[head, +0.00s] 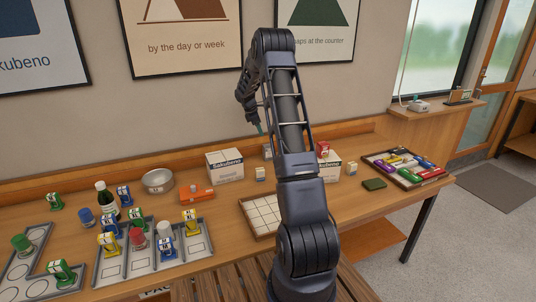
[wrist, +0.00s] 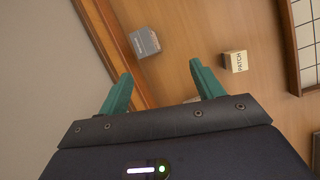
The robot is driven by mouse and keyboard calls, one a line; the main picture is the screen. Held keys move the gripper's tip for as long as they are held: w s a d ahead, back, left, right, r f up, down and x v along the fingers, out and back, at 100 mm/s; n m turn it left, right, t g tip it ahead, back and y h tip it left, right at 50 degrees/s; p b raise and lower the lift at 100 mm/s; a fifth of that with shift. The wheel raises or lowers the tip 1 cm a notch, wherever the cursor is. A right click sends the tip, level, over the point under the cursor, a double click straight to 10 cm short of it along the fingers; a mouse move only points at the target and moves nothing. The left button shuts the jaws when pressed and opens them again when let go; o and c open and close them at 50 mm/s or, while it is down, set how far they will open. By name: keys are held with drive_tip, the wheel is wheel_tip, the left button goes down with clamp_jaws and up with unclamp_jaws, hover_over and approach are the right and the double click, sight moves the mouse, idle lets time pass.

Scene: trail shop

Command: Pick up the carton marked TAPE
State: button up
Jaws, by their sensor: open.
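No carton with a readable TAPE mark shows. In the wrist view a grey carton (wrist: 146,42) with small unreadable lettering sits near the wooden ledge, beyond my open, empty gripper (wrist: 160,71). A cream carton marked PATCH (wrist: 236,62) lies to its right. In the head view my gripper (head: 259,128) is raised above the back of the table, partly hidden by my arm. Small pale cartons stand at the middle (head: 260,173), behind it (head: 267,150) and right of my arm (head: 351,168); their marks are too small to read.
White Sakubeno boxes (head: 225,166) stand on either side of my arm; a red item (head: 322,148) is at the right one. A gridded tray (head: 258,214) lies in front, also in the wrist view (wrist: 292,62). Compartment trays (head: 165,272) fill the left; a tray of colourful items (head: 374,158) lies right.

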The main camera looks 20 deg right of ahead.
drive_tip(key=n, duration=0.2)
hover_over(265, 146)
drive_tip(key=a, duration=0.2)
wheel_tip(265, 146, down, 8)
drive_tip(key=x, duration=0.5)
drive_tip(key=shift+w+d+f, duration=0.1)
drive_tip(key=shift+d+f, duration=0.05)
drive_tip(key=shift+f, duration=0.1)
drive_tip(key=shift+d+x, duration=0.2)
drive_tip(key=shift+x, duration=1.15)
drive_tip(key=shift+d+x, duration=0.15)
drive_tip(key=shift+x, duration=1.25)
drive_tip(key=shift+r, duration=0.15)
drive_tip(key=c, duration=1.1)
drive_tip(key=shift+r, duration=0.1)
